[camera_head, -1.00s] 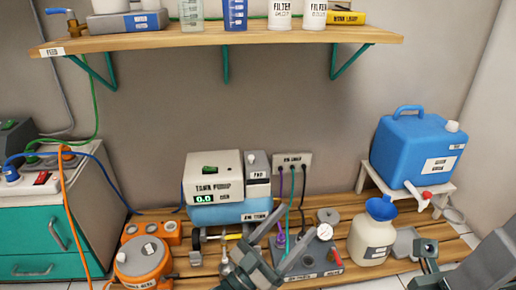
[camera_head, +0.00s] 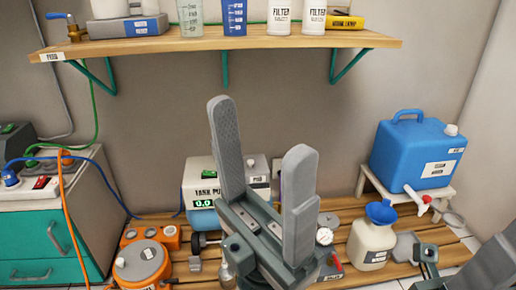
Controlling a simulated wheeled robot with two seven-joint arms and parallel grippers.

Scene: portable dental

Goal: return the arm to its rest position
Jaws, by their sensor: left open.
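My left gripper (camera_head: 262,138) is raised in the middle of the head view, fingers pointing up and apart. It is open with nothing between the fingers. It stands in front of the tank pump (camera_head: 200,181), hiding much of it and the wall outlet behind. Part of my right arm (camera_head: 490,268) shows at the lower right corner; its fingertips cannot be made out clearly.
A wooden shelf (camera_head: 150,47) with cups and filter bottles hangs above. A blue water container (camera_head: 410,150) stands on a white stand at right, near a cream jug (camera_head: 370,242) with a blue funnel. An orange round device (camera_head: 142,262) and a teal drawer cabinet (camera_head: 40,240) are at left.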

